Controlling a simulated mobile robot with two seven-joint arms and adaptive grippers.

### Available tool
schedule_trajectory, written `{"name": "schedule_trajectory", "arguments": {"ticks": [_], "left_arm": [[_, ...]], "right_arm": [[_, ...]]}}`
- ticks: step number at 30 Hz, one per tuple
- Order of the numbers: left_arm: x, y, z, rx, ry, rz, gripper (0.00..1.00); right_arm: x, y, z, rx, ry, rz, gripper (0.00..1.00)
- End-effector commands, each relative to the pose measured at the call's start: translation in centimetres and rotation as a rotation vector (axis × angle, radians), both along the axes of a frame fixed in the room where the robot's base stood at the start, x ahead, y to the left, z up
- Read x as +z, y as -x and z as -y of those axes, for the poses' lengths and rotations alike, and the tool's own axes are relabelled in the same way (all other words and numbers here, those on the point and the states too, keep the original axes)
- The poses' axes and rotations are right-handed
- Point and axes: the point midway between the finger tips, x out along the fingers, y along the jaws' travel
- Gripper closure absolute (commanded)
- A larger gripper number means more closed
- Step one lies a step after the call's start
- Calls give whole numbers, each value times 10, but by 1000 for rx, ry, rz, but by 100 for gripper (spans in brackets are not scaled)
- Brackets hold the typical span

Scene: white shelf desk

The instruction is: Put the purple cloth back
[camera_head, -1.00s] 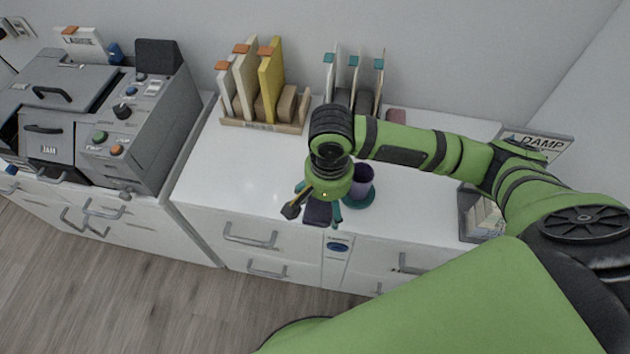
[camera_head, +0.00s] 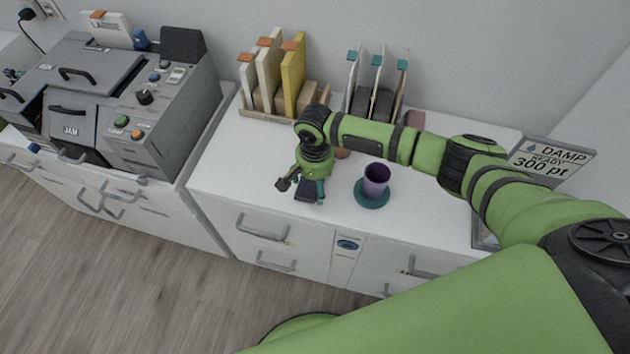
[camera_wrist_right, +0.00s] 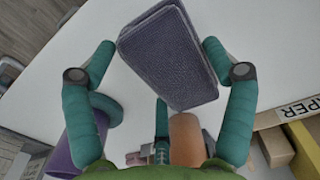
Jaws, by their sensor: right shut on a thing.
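The purple cloth (camera_head: 307,195) is a dark, folded, block-like pad. My right gripper (camera_head: 304,187) is over the white desktop, pointing down, shut on the cloth. In the right wrist view the cloth (camera_wrist_right: 170,60) is tilted between the two teal fingers of my right gripper (camera_wrist_right: 160,50). I cannot tell whether it clears the desktop. My left gripper is not in view.
A purple cup (camera_head: 376,178) on a teal coaster (camera_head: 372,199) stands right of the gripper. A small brown object (camera_head: 342,153) is behind it. File racks (camera_head: 270,112) line the back, a grey machine (camera_head: 130,110) the left, and a DAMP sign (camera_head: 550,160) the right.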

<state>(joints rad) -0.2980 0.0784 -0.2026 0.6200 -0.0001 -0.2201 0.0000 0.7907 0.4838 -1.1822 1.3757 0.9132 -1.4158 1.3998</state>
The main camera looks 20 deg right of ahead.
Motion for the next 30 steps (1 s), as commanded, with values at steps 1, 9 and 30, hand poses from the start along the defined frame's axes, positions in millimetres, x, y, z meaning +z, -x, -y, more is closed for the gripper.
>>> {"name": "schedule_trajectory", "arguments": {"ticks": [1, 9, 30], "left_arm": [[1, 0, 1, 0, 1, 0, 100], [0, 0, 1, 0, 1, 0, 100], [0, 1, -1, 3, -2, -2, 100]], "right_arm": [[-3, 0, 0, 0, 0, 0, 42], [-6, 0, 0, 0, -1, 1, 42], [5, 0, 0, 1, -2, 3, 0]]}}
